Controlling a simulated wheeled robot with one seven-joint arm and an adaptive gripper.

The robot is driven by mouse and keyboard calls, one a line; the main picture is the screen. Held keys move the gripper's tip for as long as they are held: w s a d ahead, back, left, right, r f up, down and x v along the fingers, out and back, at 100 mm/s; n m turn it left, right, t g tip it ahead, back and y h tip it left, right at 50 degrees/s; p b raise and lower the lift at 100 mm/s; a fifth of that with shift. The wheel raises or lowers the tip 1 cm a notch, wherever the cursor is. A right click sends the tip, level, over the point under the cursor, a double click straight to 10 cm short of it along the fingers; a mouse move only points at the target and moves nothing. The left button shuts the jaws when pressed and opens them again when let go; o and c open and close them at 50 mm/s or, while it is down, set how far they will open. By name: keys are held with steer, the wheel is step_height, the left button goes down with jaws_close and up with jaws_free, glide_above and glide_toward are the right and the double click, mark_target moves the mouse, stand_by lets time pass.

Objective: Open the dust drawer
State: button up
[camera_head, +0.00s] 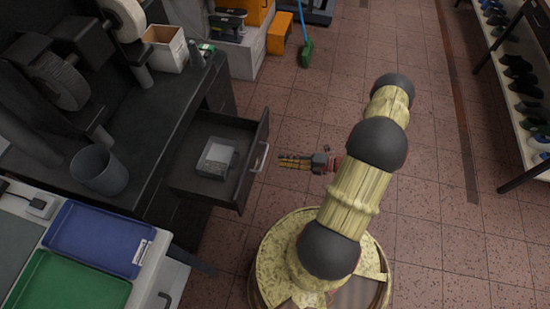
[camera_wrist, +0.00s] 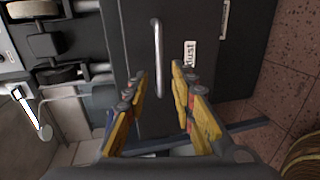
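The dark dust drawer (camera_head: 236,197) is pulled out of the black bench in the head view, with a grey box-like object (camera_head: 216,158) inside. Its pale bar handle (camera_head: 259,157) is on the front, and the handle also shows in the wrist view (camera_wrist: 158,57). A white label reading "dust" (camera_wrist: 190,58) is beside the handle. My gripper (camera_head: 281,160) points at the drawer front, just right of the handle, with a small gap visible. In the wrist view its yellow fingers (camera_wrist: 159,72) are apart and empty, with the handle ahead between the tips.
The black bench (camera_head: 160,125) carries machines, a grey bin (camera_head: 99,170) and an open white box (camera_head: 166,48). Blue (camera_head: 97,238) and green (camera_head: 65,285) trays lie at lower left. A shoe rack (camera_head: 517,85) stands far right. The tiled floor between is largely clear.

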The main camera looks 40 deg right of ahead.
steer(key=shift+v, duration=1.05)
